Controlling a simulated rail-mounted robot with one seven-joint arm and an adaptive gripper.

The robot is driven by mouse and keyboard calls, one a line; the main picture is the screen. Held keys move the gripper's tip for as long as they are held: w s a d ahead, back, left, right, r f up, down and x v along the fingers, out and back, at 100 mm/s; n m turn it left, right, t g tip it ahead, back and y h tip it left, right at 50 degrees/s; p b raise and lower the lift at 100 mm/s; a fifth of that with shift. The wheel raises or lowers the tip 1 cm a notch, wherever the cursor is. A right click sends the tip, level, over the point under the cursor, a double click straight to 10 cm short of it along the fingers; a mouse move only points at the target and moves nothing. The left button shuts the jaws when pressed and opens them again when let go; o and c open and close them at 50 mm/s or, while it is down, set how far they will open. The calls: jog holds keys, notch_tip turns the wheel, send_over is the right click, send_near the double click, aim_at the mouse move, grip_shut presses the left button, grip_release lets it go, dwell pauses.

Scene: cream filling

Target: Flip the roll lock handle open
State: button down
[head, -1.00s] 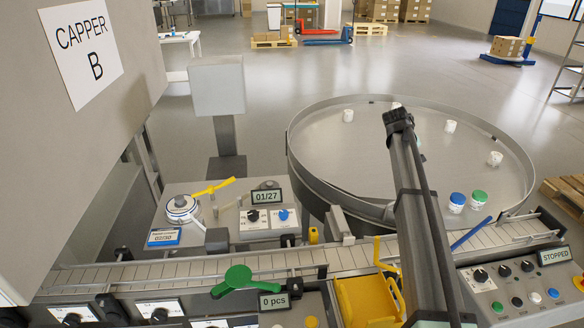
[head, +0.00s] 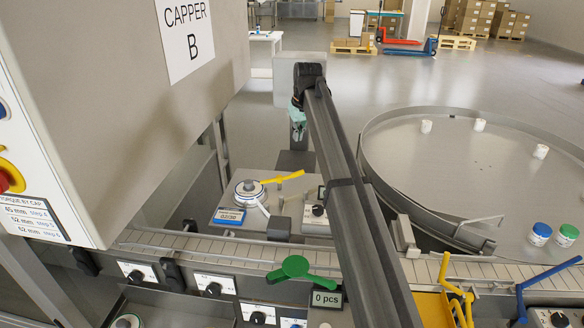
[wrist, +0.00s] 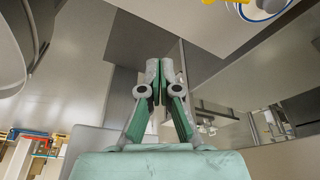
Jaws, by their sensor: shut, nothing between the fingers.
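A white roll with a dark blue ring (head: 248,188) sits on a grey panel (head: 232,201) left of centre in the head view. A yellow lever (head: 283,177) points right from beside the roll, and a white lever (head: 262,208) lies below it. I cannot tell for certain which is the roll lock handle. In the wrist view the roll (wrist: 262,8) and a yellow piece (wrist: 208,2) are cut off at the top edge. My gripper (head: 298,135) hangs behind and above the panel, apart from both levers. Its green fingers (wrist: 160,68) are shut and empty.
The large grey capper housing (head: 150,110) stands close on the left. A conveyor (head: 180,243) with a green lever (head: 298,268) runs in front of the panel. A round table (head: 480,165) with caps is at right.

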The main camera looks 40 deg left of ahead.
jog(key=shift+s+a+r, duration=0.1)
jog(key=shift+s+a, duration=0.25)
notch_tip(320, 180, down, 11)
jog(key=p, duration=0.4)
jog(key=shift+r, duration=0.1)
jog(key=shift+s+d+f, duration=0.15)
jog(key=shift+d+f, duration=0.15)
jog(key=shift+f, duration=0.1)
jog(key=shift+d, duration=0.25)
